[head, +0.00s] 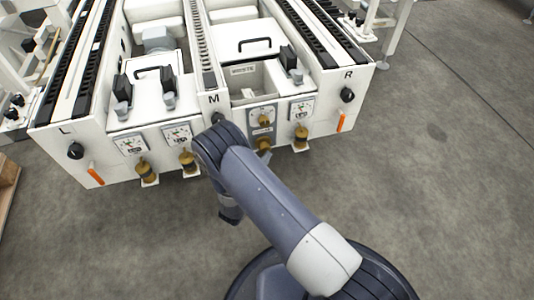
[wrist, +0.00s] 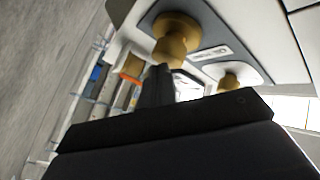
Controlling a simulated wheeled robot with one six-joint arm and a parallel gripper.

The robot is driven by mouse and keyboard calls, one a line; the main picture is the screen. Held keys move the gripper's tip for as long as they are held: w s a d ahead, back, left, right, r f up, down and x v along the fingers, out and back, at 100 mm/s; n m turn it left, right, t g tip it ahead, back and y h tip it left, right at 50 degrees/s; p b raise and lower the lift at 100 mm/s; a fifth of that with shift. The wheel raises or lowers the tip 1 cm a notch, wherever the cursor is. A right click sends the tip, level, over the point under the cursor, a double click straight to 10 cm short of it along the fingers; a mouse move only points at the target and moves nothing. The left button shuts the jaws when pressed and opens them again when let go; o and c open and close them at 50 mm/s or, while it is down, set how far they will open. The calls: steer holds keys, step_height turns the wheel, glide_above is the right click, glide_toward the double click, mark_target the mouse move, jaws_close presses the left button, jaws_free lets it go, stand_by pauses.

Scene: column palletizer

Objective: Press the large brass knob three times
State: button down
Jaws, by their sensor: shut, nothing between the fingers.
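The large brass knob (wrist: 177,28) sticks out from a grey plate (wrist: 213,52) in the wrist view, with a wide round base. A smaller brass knob (wrist: 230,82) sits on the same plate, beyond a small label. In the head view the plate (head: 262,131) is on the white machine's front, with the lower brass knob (head: 264,144) just above my arm and the other brass knob (head: 264,119) higher up. My gripper (wrist: 160,70) is shut and empty, its dark fingertips close to the large knob's outer end. I cannot tell whether they touch. My arm hides the gripper in the head view.
More brass fittings (head: 189,161) stick out along the machine's front, below gauges (head: 177,133). Black knobs (head: 75,151) and orange handles (head: 346,121) sit towards both ends. An open bin (head: 255,80) lies above the plate. The concrete floor (head: 440,190) at right is clear.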

steer(key=shift+w, duration=0.25)
stand_by(0.4)
steer(key=shift+s+d+p, duration=0.2)
steer(key=shift+s, duration=0.55)
steer(key=shift+s+d+p, duration=0.15)
steer(key=shift+s+d, duration=0.05)
steer(key=shift+s, duration=0.5)
steer(key=shift+s, duration=0.1)
steer(key=shift+s+d+p, duration=0.15)
steer(key=shift+s+d, duration=0.1)
steer(key=shift+s, duration=0.5)
steer(key=shift+s+d+p, duration=0.15)
steer(key=shift+s+d, duration=0.05)
steer(key=shift+s, duration=0.6)
steer(key=shift+s+d+p, duration=0.15)
steer(key=shift+s+d, duration=0.1)
steer(key=shift+s, duration=0.5)
steer(key=shift+w, duration=0.1)
steer(key=s, duration=0.1)
steer(key=s+d+p, duration=0.1)
steer(key=s, duration=0.1)
steer(key=shift+s, duration=0.3)
steer(key=shift+w+a, duration=0.1)
steer(key=shift+w, duration=0.05)
